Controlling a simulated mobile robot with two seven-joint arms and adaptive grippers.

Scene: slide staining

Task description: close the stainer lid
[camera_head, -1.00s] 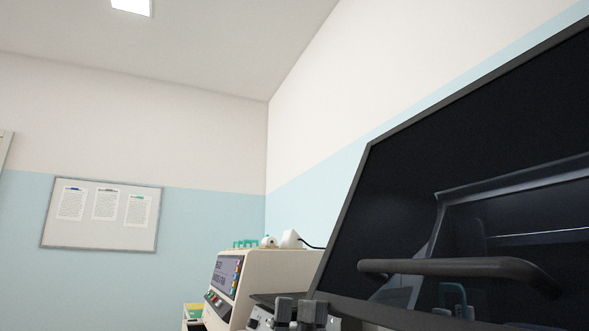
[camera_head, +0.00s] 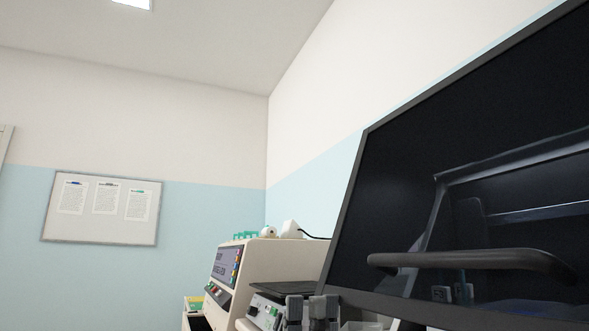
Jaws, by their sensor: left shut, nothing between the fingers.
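The stainer lid (camera_head: 400,190) is a large dark glossy panel with a grey frame, raised and tilted at the right of the head view. Its upper and right parts run out of the picture. A dark bar handle (camera_head: 470,260) crosses its lower part. My left gripper (camera_head: 308,314) shows only in part at the bottom edge, just left of and below the lid's lower left corner. It is shut and empty, apart from the handle. Whether it touches the lid frame cannot be told. My right gripper is not in view.
A beige machine (camera_head: 285,262) with a screen and coloured buttons stands left of the lid, with small green and white items on top. A whiteboard (camera_head: 101,208) with papers hangs on the far wall. The space in front of the whiteboard looks clear.

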